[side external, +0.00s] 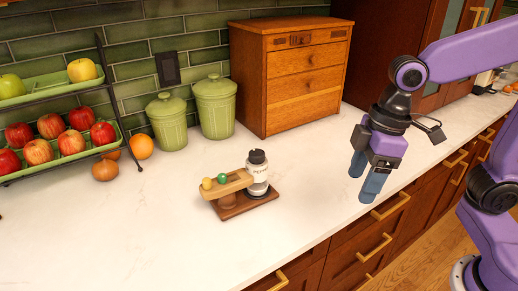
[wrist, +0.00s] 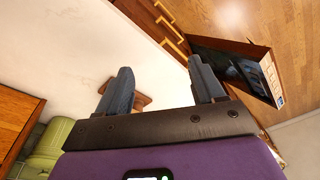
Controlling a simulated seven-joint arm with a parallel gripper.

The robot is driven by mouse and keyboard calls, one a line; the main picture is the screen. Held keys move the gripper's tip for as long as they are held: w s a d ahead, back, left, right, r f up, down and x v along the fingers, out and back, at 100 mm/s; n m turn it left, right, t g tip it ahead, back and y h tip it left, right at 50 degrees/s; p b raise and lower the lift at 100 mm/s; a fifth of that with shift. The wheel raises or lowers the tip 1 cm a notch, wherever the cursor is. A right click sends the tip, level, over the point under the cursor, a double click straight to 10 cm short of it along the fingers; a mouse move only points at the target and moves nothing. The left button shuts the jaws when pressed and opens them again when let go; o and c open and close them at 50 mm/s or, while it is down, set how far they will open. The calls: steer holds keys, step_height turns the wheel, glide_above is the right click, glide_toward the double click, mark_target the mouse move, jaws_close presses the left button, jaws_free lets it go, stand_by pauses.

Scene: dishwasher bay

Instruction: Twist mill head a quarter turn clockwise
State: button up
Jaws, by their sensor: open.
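The mill has a white labelled body (side external: 257,178) and a black head (side external: 257,156). In the wrist view my gripper (wrist: 162,80) shows both fingers spread. A bit of brown wood (wrist: 143,101) shows beside the left finger; the mill head cannot be made out there.
A wooden drawer cabinet (side external: 305,80) stands behind the mill, with green canisters (side external: 215,105) to its left. A rack of apples (side external: 65,130) and an orange (side external: 141,146) are at far left. The white counter (side external: 310,185) between my gripper and the mill is clear.

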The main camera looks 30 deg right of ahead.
steer(key=w+a+r+m+t+y, duration=0.1)
steer(key=w+r, duration=0.2)
steer(key=w, duration=0.2)
steer(key=w+a+r, duration=0.2)
steer(key=w, duration=0.4)
steer(key=m+t, duration=0.1)
steer(key=t, duration=0.1)
glide_toward(257, 153)
steer(key=shift+g, duration=0.3)
steer(key=x, duration=0.8)
steer(key=shift+w+f, duration=0.3)
steer(key=shift+w, duration=0.05)
steer(key=shift+y, duration=0.3)
steer(key=c, duration=1)
